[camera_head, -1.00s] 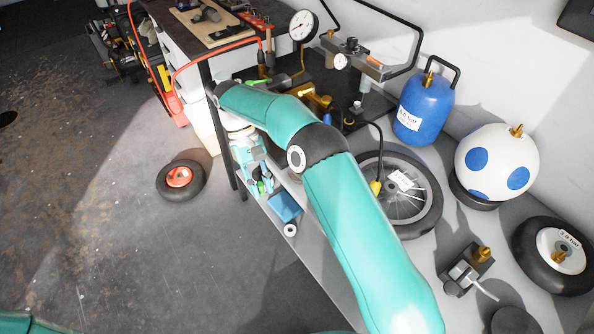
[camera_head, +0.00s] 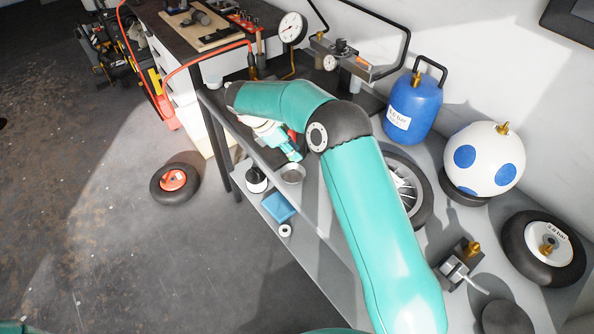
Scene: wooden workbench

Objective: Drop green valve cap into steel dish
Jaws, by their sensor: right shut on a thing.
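The steel dish (camera_head: 292,174) is a small round metal bowl on the lower shelf, near the shelf's front edge. My right gripper (camera_head: 294,155) is just above and behind the dish, partly covered by my own arm. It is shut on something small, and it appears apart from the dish. The green valve cap cannot be made out clearly now; a small green piece showed at the fingers a second ago, so the held thing appears to be the cap. My left gripper is not in view.
A blue box (camera_head: 278,207) and a white roll (camera_head: 285,230) lie in front. A spoked wheel (camera_head: 412,190), a blue tank (camera_head: 413,105) and a spotted ball (camera_head: 486,158) are to the right.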

